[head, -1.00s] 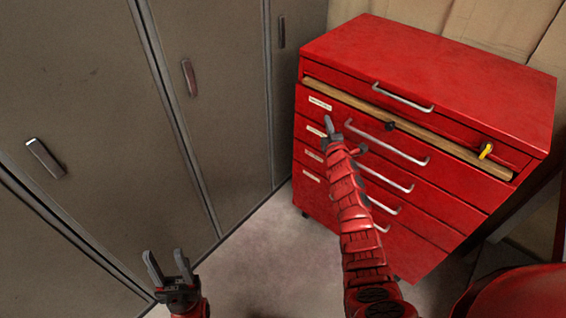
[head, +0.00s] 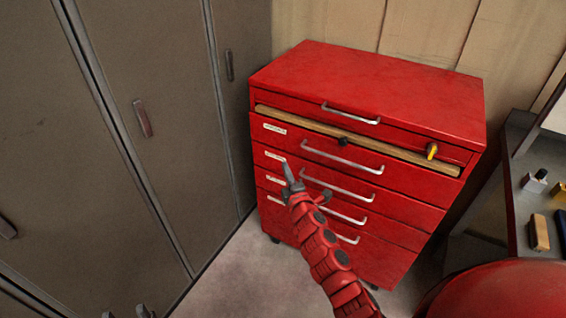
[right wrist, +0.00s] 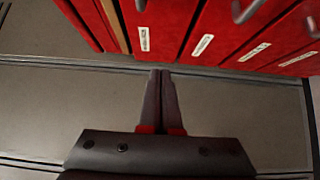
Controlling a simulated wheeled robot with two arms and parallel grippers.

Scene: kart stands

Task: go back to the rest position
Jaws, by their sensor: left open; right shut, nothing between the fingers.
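My right gripper (head: 288,172) is in front of the labelled drawers at the left part of the red cabinet (head: 375,90) in the head view. In the right wrist view its two fingers (right wrist: 161,75) are together and empty, below the drawer fronts. I cannot tell whether it touches the cabinet. My left gripper (head: 128,313) shows only as fingertips at the bottom edge of the head view. The fingertips are apart, with nothing seen between them; the rest is cut off.
Tall grey lockers (head: 165,60) stand close on the left. A bench (head: 522,215) with small items, among them a tan block (head: 539,232), is at the right. A yellow-handled item (head: 432,150) is at the cabinet's upper drawer. Some floor (head: 235,275) is clear.

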